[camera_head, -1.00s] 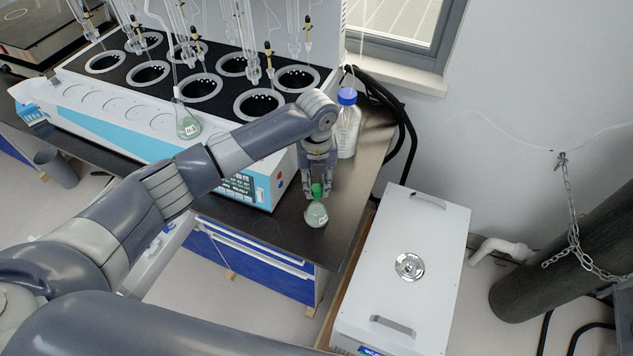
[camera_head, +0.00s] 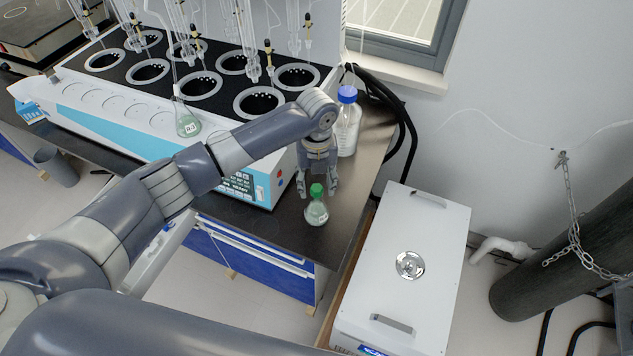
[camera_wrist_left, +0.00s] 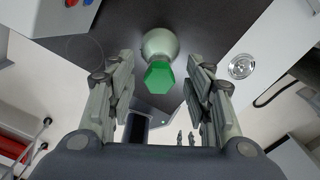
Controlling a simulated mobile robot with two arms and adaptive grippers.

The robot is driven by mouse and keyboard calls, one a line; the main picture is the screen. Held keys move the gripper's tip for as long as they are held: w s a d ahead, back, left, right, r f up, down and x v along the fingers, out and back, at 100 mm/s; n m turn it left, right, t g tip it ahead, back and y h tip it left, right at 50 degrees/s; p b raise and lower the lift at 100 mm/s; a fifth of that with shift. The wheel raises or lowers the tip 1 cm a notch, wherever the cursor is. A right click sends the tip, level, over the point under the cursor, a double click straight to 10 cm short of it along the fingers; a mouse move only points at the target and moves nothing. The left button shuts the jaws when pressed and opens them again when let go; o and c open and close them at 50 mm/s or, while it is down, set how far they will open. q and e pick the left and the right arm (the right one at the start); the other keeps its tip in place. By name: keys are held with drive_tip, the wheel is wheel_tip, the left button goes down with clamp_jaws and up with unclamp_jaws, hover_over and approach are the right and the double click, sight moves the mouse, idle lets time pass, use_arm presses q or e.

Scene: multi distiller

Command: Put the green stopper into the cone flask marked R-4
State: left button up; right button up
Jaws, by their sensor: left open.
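A cone flask (camera_head: 317,214) with pale green contents stands upright on the dark bench near its front right corner. The green stopper (camera_head: 317,190) sits in its mouth. In the left wrist view the green stopper (camera_wrist_left: 158,77) is at the near end of the flask (camera_wrist_left: 160,43). My left gripper (camera_head: 316,188) is open just behind the stopper, its fingers apart from it. In the left wrist view the open fingers (camera_wrist_left: 160,75) stand on both sides, clear of the stopper.
A blue-capped bottle (camera_head: 347,128) stands behind my gripper. The multi distiller (camera_head: 140,115) fills the bench to the left, with another flask (camera_head: 187,122) at its front. A white box (camera_head: 408,265) stands right of the bench edge.

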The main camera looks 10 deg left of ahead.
use_arm(q)
wheel_tip(320, 180, up, 12)
idle(0.4)
drive_tip(key=shift+f, duration=0.1)
